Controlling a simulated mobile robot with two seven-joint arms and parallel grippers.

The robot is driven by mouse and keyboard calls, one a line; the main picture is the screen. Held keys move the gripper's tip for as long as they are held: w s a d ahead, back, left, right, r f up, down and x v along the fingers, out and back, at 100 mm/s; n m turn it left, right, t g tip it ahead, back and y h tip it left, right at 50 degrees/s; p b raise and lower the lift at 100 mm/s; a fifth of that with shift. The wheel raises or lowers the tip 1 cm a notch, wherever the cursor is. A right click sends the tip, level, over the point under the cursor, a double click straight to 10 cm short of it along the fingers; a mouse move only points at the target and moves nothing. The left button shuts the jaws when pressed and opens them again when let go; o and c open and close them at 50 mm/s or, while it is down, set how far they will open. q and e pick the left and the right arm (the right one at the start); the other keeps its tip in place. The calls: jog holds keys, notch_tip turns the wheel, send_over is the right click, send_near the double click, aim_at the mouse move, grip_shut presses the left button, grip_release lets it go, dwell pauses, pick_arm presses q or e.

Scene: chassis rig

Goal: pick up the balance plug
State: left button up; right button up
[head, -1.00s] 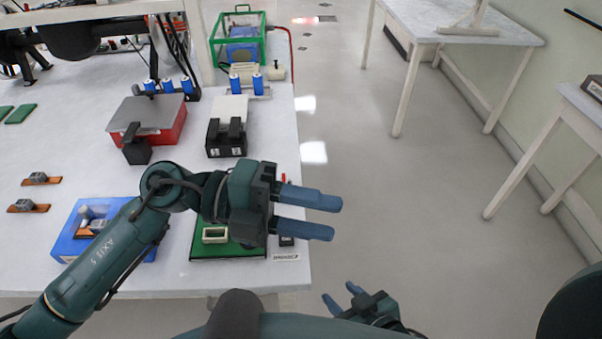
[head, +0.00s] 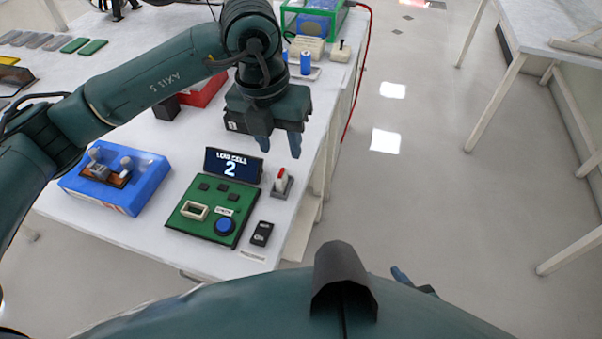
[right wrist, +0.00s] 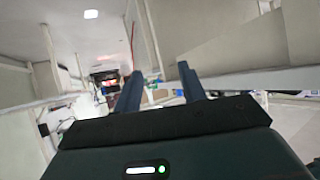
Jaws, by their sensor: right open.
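I cannot tell for sure which part is the balance plug. A green board (head: 184,223) on the bench carries a display reading "LOW CELL 2" (head: 233,165), a white-framed slot (head: 195,211) and a blue button (head: 225,226). A small black two-part piece (head: 262,233) lies beside its right edge, and a red-tipped lever on a grey base (head: 281,182) stands behind that. My left gripper (head: 279,146) is above the bench behind the board, fingers down, apart and empty. My right gripper (right wrist: 160,88) is open and empty; one fingertip shows low in the head view.
A blue tray (head: 143,191) with grey parts stands left of the board. A red box (head: 205,91), a blue cylinder (head: 306,63) and a green-framed cage (head: 314,18) are farther back. The bench's right edge is close to the lever; open floor lies beyond.

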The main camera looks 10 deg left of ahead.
aim_at(281, 172)
pick_arm(q)
jog(key=shift+t+y, duration=0.3)
jog(key=shift+y, duration=0.2)
jog(key=w+f, duration=0.1)
jog(key=f, duration=0.3)
jog(key=w+f+p, duration=0.1)
jog(key=f, duration=0.3)
jog(key=w+f+p, duration=0.1)
jog(key=f, duration=0.3)
jog(key=shift+a+f, duration=0.15)
jog(key=shift+a, duration=0.2)
jog(key=shift+c, duration=0.6)
grip_shut()
